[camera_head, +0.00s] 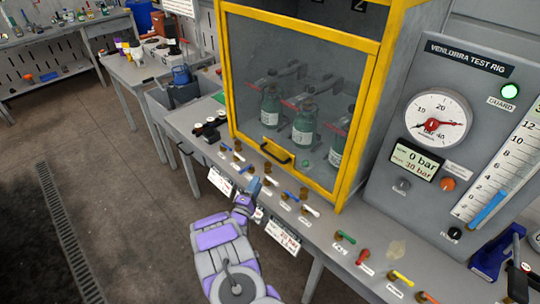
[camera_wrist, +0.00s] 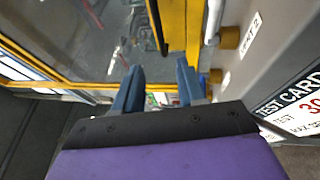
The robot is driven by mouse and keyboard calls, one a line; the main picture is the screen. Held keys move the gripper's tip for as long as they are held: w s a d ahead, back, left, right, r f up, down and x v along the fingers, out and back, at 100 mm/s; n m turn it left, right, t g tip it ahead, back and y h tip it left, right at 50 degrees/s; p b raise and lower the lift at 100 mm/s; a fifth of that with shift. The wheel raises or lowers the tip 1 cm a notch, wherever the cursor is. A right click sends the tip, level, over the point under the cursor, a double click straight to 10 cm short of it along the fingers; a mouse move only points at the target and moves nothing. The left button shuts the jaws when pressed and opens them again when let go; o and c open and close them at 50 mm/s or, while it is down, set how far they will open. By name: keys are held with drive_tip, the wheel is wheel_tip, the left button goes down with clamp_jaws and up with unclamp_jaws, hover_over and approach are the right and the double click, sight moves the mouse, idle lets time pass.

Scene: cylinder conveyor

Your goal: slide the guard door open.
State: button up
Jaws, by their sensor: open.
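The guard door (camera_head: 300,70) is a clear panel in a yellow frame on the front of the test rig cabinet, and it looks shut. Its black handle (camera_head: 277,152) is at the low middle of the panel. Several green cylinders (camera_head: 304,122) stand behind it. My gripper (camera_head: 252,187) is in front of the bench edge, below and left of the handle, apart from it. In the wrist view my gripper (camera_wrist: 160,84) has its two blue fingers apart with nothing held between them. The yellow door frame (camera_wrist: 172,28) shows beyond the fingers; a dark curved bar beside it may be the handle.
A row of small valves (camera_head: 285,196) with coloured levers lines the bench front, close to my gripper. The gauge panel (camera_head: 436,115) stands at right, with a lit green GUARD lamp (camera_head: 510,91). A side table (camera_head: 140,70) is at left. The floor (camera_head: 110,190) at left is clear.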

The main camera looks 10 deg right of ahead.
sight(271, 154)
drive_tip(key=b+x, duration=0.3)
drive_tip(key=x, duration=1.3)
drive_tip(key=shift+f, duration=0.15)
drive_tip(key=shift+c, duration=0.5)
drive_tip(key=shift+s, duration=0.1)
clamp_jaws()
